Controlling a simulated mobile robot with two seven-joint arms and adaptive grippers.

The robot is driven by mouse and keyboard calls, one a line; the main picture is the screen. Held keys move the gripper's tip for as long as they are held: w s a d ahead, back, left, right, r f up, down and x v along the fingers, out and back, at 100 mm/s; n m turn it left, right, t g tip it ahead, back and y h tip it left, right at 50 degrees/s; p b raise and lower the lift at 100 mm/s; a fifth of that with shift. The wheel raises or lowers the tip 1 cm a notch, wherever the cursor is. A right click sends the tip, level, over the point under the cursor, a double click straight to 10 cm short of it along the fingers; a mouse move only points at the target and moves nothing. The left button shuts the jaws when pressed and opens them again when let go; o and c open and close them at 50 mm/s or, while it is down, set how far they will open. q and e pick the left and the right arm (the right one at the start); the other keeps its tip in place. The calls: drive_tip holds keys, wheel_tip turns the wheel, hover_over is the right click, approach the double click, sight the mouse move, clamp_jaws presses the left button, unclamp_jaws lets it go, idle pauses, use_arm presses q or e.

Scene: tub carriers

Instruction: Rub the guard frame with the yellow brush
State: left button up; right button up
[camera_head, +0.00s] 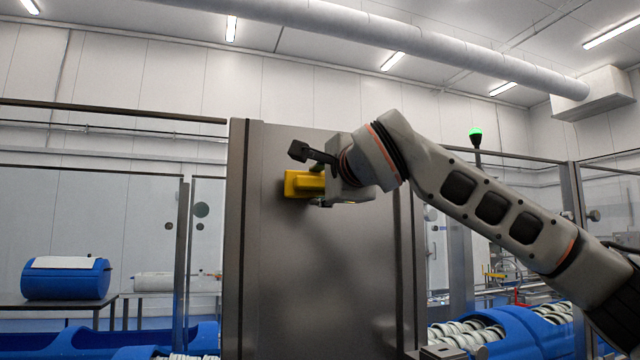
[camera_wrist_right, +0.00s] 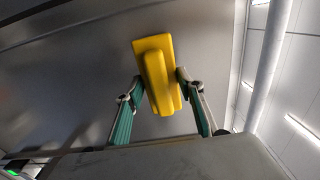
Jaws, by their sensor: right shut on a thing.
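The yellow brush (camera_head: 303,184) is held up at the grey metal panel of the guard frame (camera_head: 290,270), near its upper part. My right gripper (camera_head: 322,183) is shut on the brush. In the right wrist view the brush (camera_wrist_right: 157,75) sits between the two fingers of the gripper (camera_wrist_right: 160,88), with the panel (camera_wrist_right: 80,75) close behind it. The brush's far face is hidden, so I cannot tell whether it touches the panel. My left gripper is not in view.
A blue tub (camera_head: 66,280) with a white top stands on a table at the left. Blue carriers with white rollers are at the lower left (camera_head: 75,342) and lower right (camera_head: 530,330). A post with a green lamp (camera_head: 475,135) stands behind my arm.

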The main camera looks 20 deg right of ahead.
drive_tip(key=shift+w, duration=0.8)
drive_tip(key=shift+d, duration=0.1)
drive_tip(key=shift+d, duration=1.85)
drive_tip(key=shift+w+r, duration=0.1)
drive_tip(key=shift+a, duration=1.95)
